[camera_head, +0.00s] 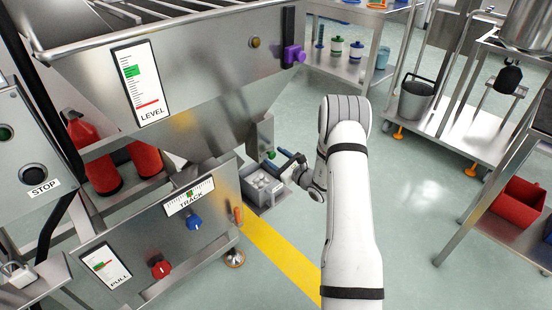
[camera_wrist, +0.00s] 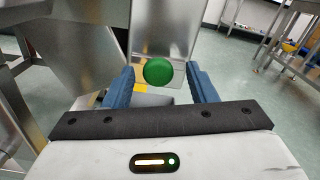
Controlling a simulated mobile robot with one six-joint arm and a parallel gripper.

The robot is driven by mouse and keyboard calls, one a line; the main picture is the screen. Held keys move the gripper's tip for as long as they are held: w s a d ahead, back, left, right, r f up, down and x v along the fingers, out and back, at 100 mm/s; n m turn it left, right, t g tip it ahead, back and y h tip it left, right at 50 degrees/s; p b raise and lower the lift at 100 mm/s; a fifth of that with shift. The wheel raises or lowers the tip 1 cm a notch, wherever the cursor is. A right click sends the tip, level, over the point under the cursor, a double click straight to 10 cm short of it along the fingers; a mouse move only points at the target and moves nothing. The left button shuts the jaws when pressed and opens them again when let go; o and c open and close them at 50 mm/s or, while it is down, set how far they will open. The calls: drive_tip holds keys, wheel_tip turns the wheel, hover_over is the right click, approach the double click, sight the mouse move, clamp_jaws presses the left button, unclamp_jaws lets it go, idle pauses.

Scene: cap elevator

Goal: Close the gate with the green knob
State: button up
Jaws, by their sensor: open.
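The green knob (camera_wrist: 158,72) is a round ball in front of a flat metal gate plate (camera_wrist: 165,30) in the wrist view. In the head view the knob (camera_head: 271,155) is small and sits on the metal chute below the hopper, above a grey bin (camera_head: 262,190) of pale parts. My gripper (camera_wrist: 160,85) is open, with one blue finger on each side of the knob in the wrist view. The knob appears between the fingertips; I cannot tell whether either finger touches it. In the head view my gripper (camera_head: 288,165) is beside the chute, partly covering it.
The hopper (camera_head: 210,65) with a purple knob (camera_head: 294,54) stands above left. A control panel with a blue knob (camera_head: 194,222) and a red knob (camera_head: 160,268) is at lower left. Carts and a red bin (camera_head: 518,202) are at right. The floor between is clear.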

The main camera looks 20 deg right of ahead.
drive_tip(key=p+v, duration=0.2)
drive_tip(key=v, duration=0.5)
drive_tip(key=shift+s+d, duration=0.2)
drive_tip(key=shift+s, duration=0.15)
drive_tip(key=shift+f, duration=0.1)
